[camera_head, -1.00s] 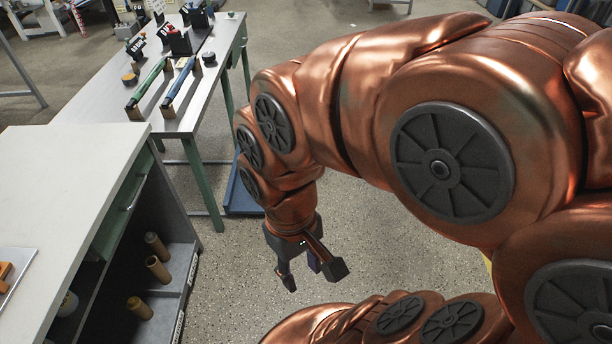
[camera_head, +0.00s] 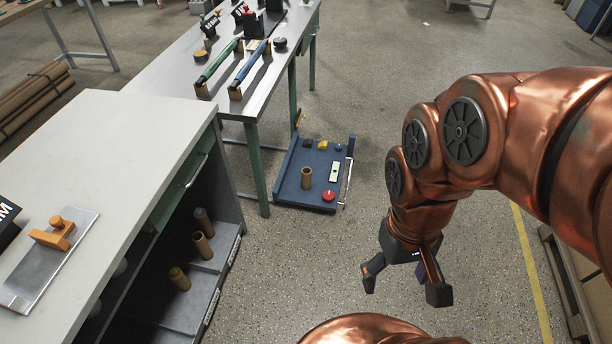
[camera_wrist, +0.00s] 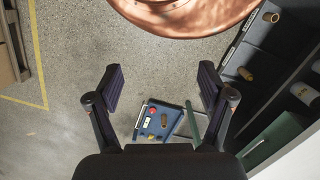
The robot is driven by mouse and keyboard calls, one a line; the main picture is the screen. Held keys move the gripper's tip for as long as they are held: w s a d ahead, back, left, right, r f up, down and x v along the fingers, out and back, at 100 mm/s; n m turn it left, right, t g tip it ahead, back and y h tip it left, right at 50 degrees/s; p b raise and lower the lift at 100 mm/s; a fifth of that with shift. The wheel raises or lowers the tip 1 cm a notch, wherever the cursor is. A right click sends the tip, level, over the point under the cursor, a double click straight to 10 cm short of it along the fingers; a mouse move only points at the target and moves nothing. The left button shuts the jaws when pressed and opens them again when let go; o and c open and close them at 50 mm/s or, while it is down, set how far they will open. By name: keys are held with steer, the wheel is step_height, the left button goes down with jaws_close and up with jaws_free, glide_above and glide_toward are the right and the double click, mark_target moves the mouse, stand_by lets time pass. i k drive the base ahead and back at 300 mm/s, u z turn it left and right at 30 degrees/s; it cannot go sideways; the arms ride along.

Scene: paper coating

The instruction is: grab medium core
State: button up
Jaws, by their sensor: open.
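Three brown tubular cores stand on the dark lower shelf of the cabinet: a rear one (camera_head: 203,220), a middle one (camera_head: 202,245) and a front one with a yellowish top (camera_head: 179,278). Which is the medium core I cannot tell. Another brown core (camera_head: 306,178) stands on a blue cart. In the wrist view, two shelf cores show at the upper right, one at the edge (camera_wrist: 271,17) and one lower (camera_wrist: 246,73). My gripper (camera_head: 404,285) is open and empty, pointing down over the floor to the right of the shelf. Its spread fingers also show in the wrist view (camera_wrist: 160,87).
The cabinet's white top (camera_head: 120,130) holds a metal plate with an orange tool (camera_head: 54,233). The blue cart (camera_head: 288,190) carries small items beside a metal table (camera_head: 185,85). Floor between cabinet and gripper is clear. A pallet (camera_head: 572,290) stands at right.

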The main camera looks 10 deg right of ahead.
mark_target(306, 171)
steer(key=u, duration=0.3)
steer(key=i, duration=0.85)
steer(key=u, duration=0.35)
